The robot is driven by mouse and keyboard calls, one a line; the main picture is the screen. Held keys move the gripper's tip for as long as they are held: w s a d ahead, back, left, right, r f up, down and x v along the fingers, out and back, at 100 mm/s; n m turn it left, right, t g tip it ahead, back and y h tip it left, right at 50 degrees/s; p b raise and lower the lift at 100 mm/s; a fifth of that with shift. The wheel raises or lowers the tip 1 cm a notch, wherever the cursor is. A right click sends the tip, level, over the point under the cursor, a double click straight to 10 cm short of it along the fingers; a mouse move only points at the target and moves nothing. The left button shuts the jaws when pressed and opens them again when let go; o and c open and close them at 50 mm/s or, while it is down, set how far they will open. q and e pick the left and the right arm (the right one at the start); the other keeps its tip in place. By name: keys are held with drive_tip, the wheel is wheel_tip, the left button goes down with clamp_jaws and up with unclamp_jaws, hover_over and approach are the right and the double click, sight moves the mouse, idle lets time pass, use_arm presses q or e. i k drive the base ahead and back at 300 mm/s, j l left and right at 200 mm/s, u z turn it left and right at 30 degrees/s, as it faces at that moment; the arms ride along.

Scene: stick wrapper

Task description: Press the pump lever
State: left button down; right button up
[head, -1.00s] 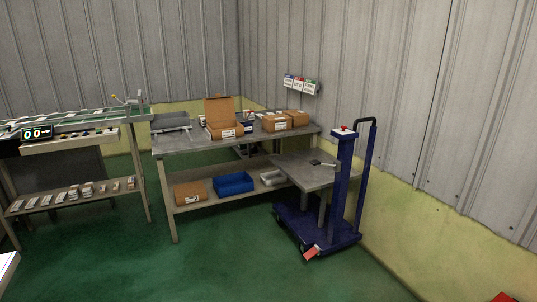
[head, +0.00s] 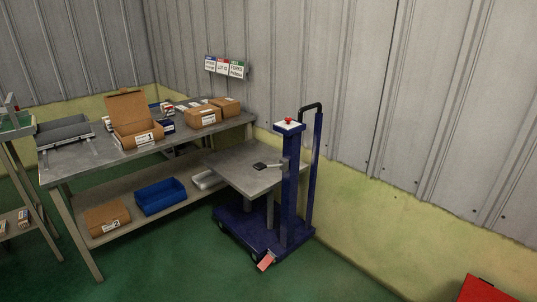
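A blue lift cart (head: 291,190) stands on the green floor right of the middle in the head view, against the end of a workbench. It has a grey platform (head: 240,172), a blue upright handle (head: 316,150) and a white top plate with a red knob (head: 289,122). A small red-pink piece (head: 266,261) sticks out low at the cart's near end; it looks like a pedal, and I cannot tell if it is the pump lever. Neither of my grippers shows in the view.
A grey workbench (head: 100,160) with cardboard boxes (head: 203,117) stands left of the cart, with a blue bin (head: 160,196) on its lower shelf. A red object (head: 484,289) is at the bottom right corner. The green floor (head: 190,270) in front of the cart is clear.

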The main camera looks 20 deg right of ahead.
sight(260, 166)
drive_tip(key=i+j+z, duration=0.2)
drive_tip(key=i+z, duration=0.3)
drive_tip(key=i+j+z, duration=1)
drive_tip(key=i+j, duration=0.05)
